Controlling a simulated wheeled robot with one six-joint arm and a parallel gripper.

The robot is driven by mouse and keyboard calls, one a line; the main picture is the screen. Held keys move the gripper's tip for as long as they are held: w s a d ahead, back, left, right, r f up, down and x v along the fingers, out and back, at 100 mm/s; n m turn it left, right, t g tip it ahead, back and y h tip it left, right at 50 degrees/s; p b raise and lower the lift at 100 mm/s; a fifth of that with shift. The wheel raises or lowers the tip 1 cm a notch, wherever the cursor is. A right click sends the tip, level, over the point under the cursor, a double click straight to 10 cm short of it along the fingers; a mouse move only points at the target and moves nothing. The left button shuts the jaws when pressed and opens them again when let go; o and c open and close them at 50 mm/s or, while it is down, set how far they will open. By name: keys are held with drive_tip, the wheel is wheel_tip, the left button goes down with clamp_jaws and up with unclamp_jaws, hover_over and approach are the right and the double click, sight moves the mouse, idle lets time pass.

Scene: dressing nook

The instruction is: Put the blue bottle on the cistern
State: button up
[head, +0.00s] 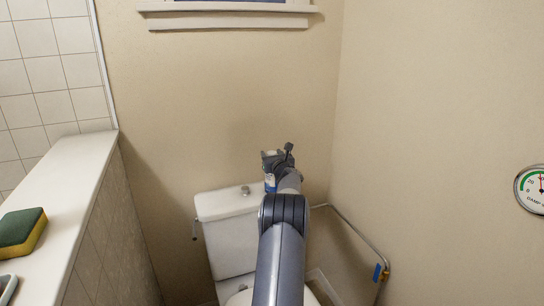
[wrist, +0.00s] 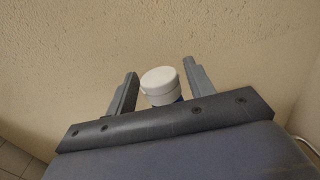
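The blue bottle (wrist: 180,99) has a white cap (wrist: 160,79) and stands between the two fingers of my gripper (wrist: 160,85) in the wrist view. Wall shows on both sides of the cap, so the fingers look apart from it. Most of the bottle's body is hidden behind my gripper's palm. In the head view a small blue and white part of the bottle (head: 270,183) shows beside my gripper (head: 277,160), at the right end of the white cistern (head: 225,204). My arm hides whether its base touches the lid.
A tiled ledge (head: 62,190) at left holds a green and yellow sponge (head: 22,230). A pipe (head: 355,232) with a blue tag runs along the right wall, which carries a round gauge (head: 533,188). A window sill (head: 230,20) is above. The lid's left part is clear beside a flush button.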

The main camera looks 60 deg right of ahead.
drive_tip(key=shift+o, duration=0.5)
drive_tip(key=shift+r+p, duration=0.25)
drive_tip(key=shift+p, duration=0.1)
drive_tip(key=shift+s+a+f+b, duration=0.1)
drive_tip(key=shift+s+f+b, duration=0.1)
drive_tip(key=shift+b, duration=0.15)
drive_tip(key=b+v, duration=0.3)
drive_tip(key=v, duration=0.8)
drive_tip(key=shift+s+a+b, duration=0.15)
drive_tip(key=shift+a+b, duration=0.1)
drive_tip(key=shift+b, duration=0.05)
